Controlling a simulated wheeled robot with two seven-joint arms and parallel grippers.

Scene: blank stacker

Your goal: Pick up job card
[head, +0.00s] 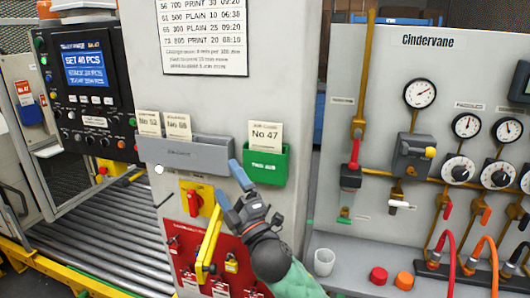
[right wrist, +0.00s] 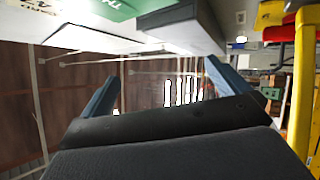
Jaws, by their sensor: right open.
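Job card No 47 (head: 265,134) stands upright in the green "THIS JOB" holder (head: 266,166) on the grey panel. Its lower part is hidden in the holder. Cards No 52 (head: 149,122) and No 68 (head: 177,126) stand in the grey holder (head: 185,156) to the left. My right gripper (head: 230,181) is open and empty, below and left of the green holder. In the right wrist view its two blue fingers (right wrist: 162,84) are apart with nothing between them. The green holder (right wrist: 110,8) shows at that view's top edge. My left gripper is not in view.
A roller conveyor (head: 90,240) lies at left. A white cup (head: 324,262) and red and orange caps (head: 378,276) stand on the right ledge, below gauges and valves.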

